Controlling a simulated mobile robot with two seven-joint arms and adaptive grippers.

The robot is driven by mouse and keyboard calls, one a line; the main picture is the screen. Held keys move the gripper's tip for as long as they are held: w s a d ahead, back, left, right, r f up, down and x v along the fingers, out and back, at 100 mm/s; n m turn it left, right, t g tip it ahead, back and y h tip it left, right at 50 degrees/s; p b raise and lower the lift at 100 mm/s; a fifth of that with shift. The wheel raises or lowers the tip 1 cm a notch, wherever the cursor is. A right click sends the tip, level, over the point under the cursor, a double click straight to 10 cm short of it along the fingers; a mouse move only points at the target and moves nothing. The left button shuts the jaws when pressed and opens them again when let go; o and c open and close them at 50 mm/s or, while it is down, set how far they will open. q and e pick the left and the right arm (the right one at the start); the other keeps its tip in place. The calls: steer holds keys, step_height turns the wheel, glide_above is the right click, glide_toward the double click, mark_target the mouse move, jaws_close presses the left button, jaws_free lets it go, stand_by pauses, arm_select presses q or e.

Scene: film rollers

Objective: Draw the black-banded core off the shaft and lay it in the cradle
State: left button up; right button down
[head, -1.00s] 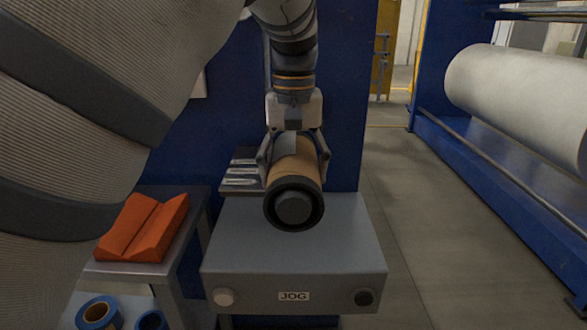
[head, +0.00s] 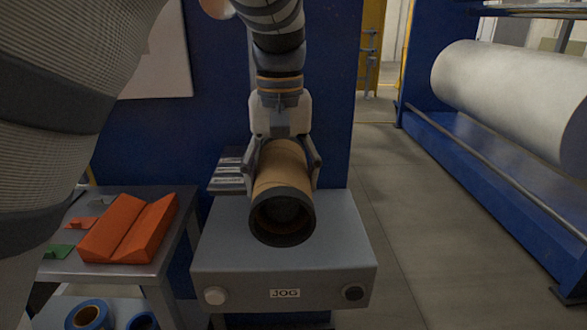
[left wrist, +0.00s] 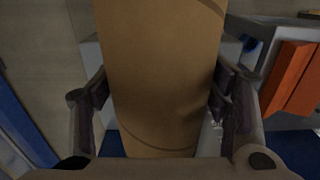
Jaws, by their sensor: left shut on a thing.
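The brown core (head: 282,170) with a black band (head: 283,216) at its near end points toward me above the grey JOG box. My left gripper (head: 283,165) is shut on the core from above, one finger on each side. In the left wrist view the core (left wrist: 163,80) fills the space between the fingers. The core's open end shows brown inner wall and a dark round shape deep inside. I cannot tell how much of the shaft is still in it. The orange V-shaped cradle (head: 130,228) stands empty on the side table at left. My right gripper is out of view.
The grey JOG box (head: 285,260) lies below the core. The side table (head: 175,235) also holds small green and orange pieces; blue-rimmed rolls (head: 88,315) sit on its lower shelf. A blue panel stands behind. A large white roll (head: 510,95) is at right, with clear floor between.

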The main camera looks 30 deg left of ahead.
mark_target(282, 182)
arm_select(q)
steer(key=shift+s+d, duration=0.25)
steer(key=shift+s, duration=0.1)
steer(key=shift+s+d+r, duration=0.1)
steer(key=shift+s+d, duration=0.35)
steer(key=shift+s, duration=0.25)
steer(key=shift+s+d+f, duration=0.1)
steer(key=shift+s+d, duration=0.35)
steer(key=shift+s, duration=0.3)
steer(key=shift+s+d+r, duration=0.1)
steer(key=shift+s+d, duration=0.35)
steer(key=shift+s, duration=0.35)
